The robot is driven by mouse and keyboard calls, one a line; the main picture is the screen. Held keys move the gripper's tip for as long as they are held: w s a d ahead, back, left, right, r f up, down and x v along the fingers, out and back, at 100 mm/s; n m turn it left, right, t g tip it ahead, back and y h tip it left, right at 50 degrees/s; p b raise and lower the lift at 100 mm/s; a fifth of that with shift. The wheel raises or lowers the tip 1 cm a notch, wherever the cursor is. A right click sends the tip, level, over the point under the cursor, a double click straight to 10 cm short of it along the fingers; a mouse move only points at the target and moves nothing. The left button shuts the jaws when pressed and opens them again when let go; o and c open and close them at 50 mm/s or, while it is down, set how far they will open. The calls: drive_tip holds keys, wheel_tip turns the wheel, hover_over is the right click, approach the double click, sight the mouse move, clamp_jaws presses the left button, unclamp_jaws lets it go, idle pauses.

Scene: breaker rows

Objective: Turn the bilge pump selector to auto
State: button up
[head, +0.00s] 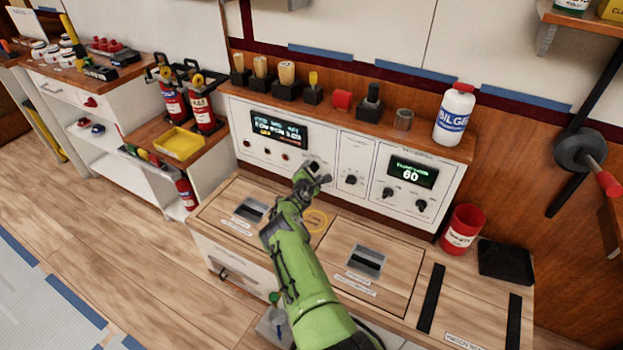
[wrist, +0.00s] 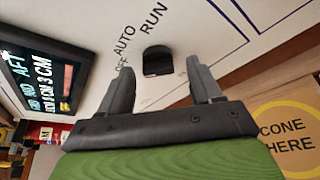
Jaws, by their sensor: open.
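The bilge pump selector (wrist: 157,61) is a small dark knob on the white panel, with OFF, AUTO and RUN printed in an arc beside it in the wrist view. I cannot tell which label it points at. My gripper (wrist: 160,70) is open, its two dark fingers spread on either side of the knob in the picture, apart from it and empty. In the head view my gripper (head: 316,177) is just in front of the panel, at the end of my green arm, and mostly covers the selector.
A lit display (wrist: 38,75) is left of the selector. Other knobs (head: 350,180) and a second display (head: 411,174) sit to the right. A red cup (head: 461,230) stands on the wooden counter (head: 400,318) below.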

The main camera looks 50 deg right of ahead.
drive_tip(key=shift+w+d, duration=0.2)
drive_tip(key=shift+d, duration=0.05)
drive_tip(key=c, duration=1)
drive_tip(key=shift+c, duration=0.2)
drive_tip(key=m+b, duration=0.1)
drive_tip(key=m+t, duration=0.1)
drive_tip(key=shift+s+f+m+t+b, duration=0.2)
drive_tip(key=shift+m+t+b, duration=0.1)
drive_tip(key=shift+b, duration=0.1)
drive_tip(key=m+t+h, duration=0.1)
drive_tip(key=m+t, duration=0.1)
drive_tip(key=m, duration=0.2)
drive_tip(key=shift+f, duration=0.15)
drive_tip(key=shift+m, duration=0.3)
